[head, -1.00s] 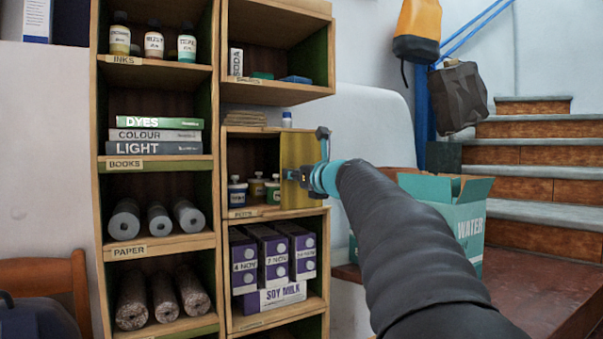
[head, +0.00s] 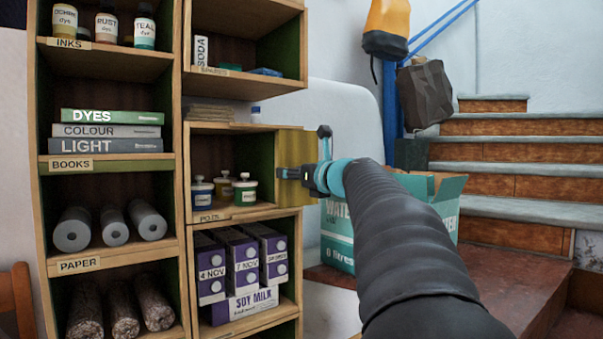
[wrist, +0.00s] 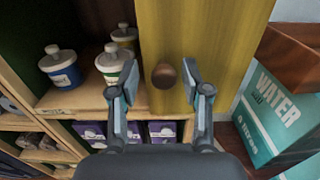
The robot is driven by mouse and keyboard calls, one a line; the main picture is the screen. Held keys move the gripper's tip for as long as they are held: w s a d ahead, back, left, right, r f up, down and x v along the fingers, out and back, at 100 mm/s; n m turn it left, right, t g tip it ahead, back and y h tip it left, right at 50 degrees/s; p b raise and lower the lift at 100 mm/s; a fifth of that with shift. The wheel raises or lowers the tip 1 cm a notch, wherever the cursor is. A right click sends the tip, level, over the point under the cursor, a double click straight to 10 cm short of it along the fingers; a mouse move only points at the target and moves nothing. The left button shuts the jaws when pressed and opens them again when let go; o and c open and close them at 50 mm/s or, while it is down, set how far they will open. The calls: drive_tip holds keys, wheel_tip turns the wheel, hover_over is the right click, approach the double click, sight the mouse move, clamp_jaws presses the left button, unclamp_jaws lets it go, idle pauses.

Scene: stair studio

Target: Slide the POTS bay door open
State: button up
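My gripper (head: 296,174) is in front of the door. In the wrist view, a round brown knob (wrist: 164,76) on the door lies between my fingers (wrist: 160,82). The fingers are apart, with a gap visible on each side of the knob. Part of the door is hidden by my gripper in the head view.
A teal WATER box (head: 338,240) stands right of the shelf, close behind my arm. Purple soy milk cartons (head: 240,262) fill the bay below. Stairs (head: 500,184) rise at the right. A pale rounded surface (head: 345,110) lies behind the door.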

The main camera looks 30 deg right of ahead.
drive_tip(key=s+d, duration=0.1)
drive_tip(key=s, duration=1.1)
drive_tip(key=shift+d, duration=0.15)
idle(0.3)
drive_tip(key=s+a+f+n+g+y, duration=0.1)
drive_tip(key=s+a+f+n+g, duration=0.3)
drive_tip(key=a+f+n, duration=0.5)
drive_tip(key=s+a+f+n+g, duration=0.4)
drive_tip(key=a+f+n, duration=0.4)
drive_tip(key=a+f, duration=0.35)
drive_tip(key=s+a+f+n+g+h, duration=0.3)
drive_tip(key=s+f+n+g, duration=0.1)
drive_tip(key=s+f+n, duration=1.1)
wheel_tip(320, 180, down, 4)
drive_tip(key=n, duration=0.2)
drive_tip(key=shift+r+n, duration=0.25)
drive_tip(key=shift+n, duration=0.05)
